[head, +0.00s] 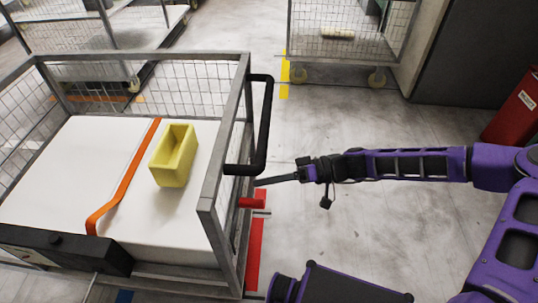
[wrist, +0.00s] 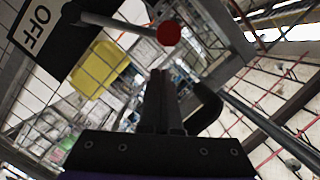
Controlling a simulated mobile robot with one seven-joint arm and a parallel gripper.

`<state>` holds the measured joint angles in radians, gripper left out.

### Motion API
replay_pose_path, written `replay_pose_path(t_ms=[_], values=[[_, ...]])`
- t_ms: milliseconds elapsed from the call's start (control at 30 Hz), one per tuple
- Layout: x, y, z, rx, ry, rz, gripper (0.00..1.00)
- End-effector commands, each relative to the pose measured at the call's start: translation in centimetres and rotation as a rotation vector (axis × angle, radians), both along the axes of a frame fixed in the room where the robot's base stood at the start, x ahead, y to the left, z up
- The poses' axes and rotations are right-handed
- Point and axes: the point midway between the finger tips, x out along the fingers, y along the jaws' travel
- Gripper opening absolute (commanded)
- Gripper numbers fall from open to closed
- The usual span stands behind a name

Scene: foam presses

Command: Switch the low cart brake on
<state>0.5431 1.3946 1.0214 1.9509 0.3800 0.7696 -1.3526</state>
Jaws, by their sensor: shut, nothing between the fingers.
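The low cart (head: 222,170) is a grey mesh-sided cart at the left of the head view, with a black push handle (head: 268,120) on its right end. A red piece (head: 252,203) sticks out below the handle. In the wrist view a grey lever (wrist: 120,24) with a red round end (wrist: 169,33) runs from a black plate (wrist: 72,35) lettered OFF. My gripper (head: 258,183) points left at the cart's end, just above the red piece in the picture. Its fingers (wrist: 161,74) are shut and empty, with the red end just beyond their tips; contact is not clear.
A white block (head: 75,165) with an orange strap (head: 130,175) and a yellow open box (head: 174,156) lie in the cart. Another mesh cart (head: 350,35) stands behind. A red box (head: 515,108) is at right. Floor between is clear.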

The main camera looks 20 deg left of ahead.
Motion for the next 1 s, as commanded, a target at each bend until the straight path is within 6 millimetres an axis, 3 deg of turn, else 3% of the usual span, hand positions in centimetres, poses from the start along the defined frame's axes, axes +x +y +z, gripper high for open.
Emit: replay_pose_path(t_ms=[333,1000], values=[[-2.3,-0.7,-0.6,0.053,-0.161,0.000,0.00],[-2.9,-0.9,-0.8,0.064,-0.201,0.002,0.00]])
